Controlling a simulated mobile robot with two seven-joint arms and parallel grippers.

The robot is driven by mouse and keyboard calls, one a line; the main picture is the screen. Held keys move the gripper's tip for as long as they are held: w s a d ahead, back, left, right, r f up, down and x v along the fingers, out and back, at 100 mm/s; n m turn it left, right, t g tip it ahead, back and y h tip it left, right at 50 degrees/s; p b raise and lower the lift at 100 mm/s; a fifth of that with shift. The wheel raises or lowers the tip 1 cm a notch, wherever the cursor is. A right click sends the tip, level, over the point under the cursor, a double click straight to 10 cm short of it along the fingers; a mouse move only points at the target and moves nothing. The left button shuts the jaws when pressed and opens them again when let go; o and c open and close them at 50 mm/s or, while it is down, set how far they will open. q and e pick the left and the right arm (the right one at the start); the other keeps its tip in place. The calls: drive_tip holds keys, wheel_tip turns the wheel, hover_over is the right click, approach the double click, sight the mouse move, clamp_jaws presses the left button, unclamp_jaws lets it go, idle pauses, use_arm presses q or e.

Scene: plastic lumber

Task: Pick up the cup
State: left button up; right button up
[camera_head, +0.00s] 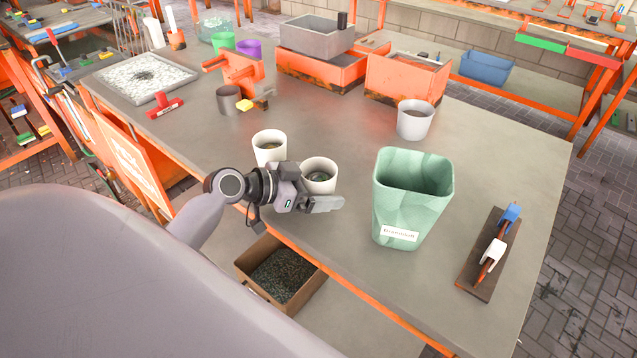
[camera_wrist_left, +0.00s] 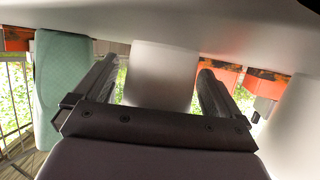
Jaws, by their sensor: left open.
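A white cup (camera_head: 319,166) with dark contents stands upright near the front edge of the workbench. My left gripper (camera_head: 328,203) is at its near side and hides its lower part in the head view. In the left wrist view the fingers (camera_wrist_left: 158,85) are open, with a pale cup (camera_wrist_left: 162,65) in the gap between them. I cannot tell whether a finger touches it. A second white cup (camera_head: 268,140) stands just left of it, and a third white cup (camera_head: 415,120) stands farther back right. My right gripper is not in view.
A tall green bin (camera_head: 400,215) stands right of the gripper; it also shows in the left wrist view (camera_wrist_left: 60,85). A brown board with clamps (camera_head: 490,255) lies at the right. Orange crates (camera_head: 405,85) stand behind. A cardboard box (camera_head: 280,275) sits below the bench edge.

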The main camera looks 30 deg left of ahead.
use_arm(q)
drive_tip(key=c, duration=1.1)
drive_tip(key=shift+r, duration=0.1)
